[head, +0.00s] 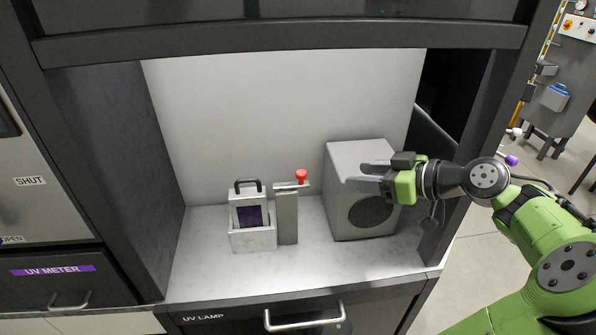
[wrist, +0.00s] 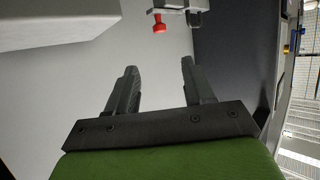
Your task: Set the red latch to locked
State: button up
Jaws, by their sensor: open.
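The red latch (head: 301,176) is a small red knob at the top of a grey upright post (head: 287,217) inside the cabinet alcove. In the wrist view the red latch (wrist: 159,24) shows at the top, beyond the fingers, on a pale metal bracket (wrist: 180,5). My gripper (head: 366,174) is open and empty. In the head view it appears in front of the grey box, to the right of the latch and apart from it. My gripper's two fingers (wrist: 158,85) are spread in the wrist view, with nothing between them. I cannot read the latch's setting.
A grey box (head: 345,160) with a round dark face stands right of the post. A pale holder (head: 252,240) with a dark-handled purple-panelled item stands left of it. Cabinet walls enclose the alcove. The front counter (head: 300,277) is clear. A drawer handle (head: 303,323) sits below.

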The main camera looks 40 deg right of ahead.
aim_at(303, 173)
jog(key=x, duration=1.5)
jog(key=shift+w+f+b, duration=0.25)
jog(key=shift+f+b, duration=0.05)
jog(key=shift+b, duration=0.1)
jog(key=shift+c, duration=0.3)
grip_shut()
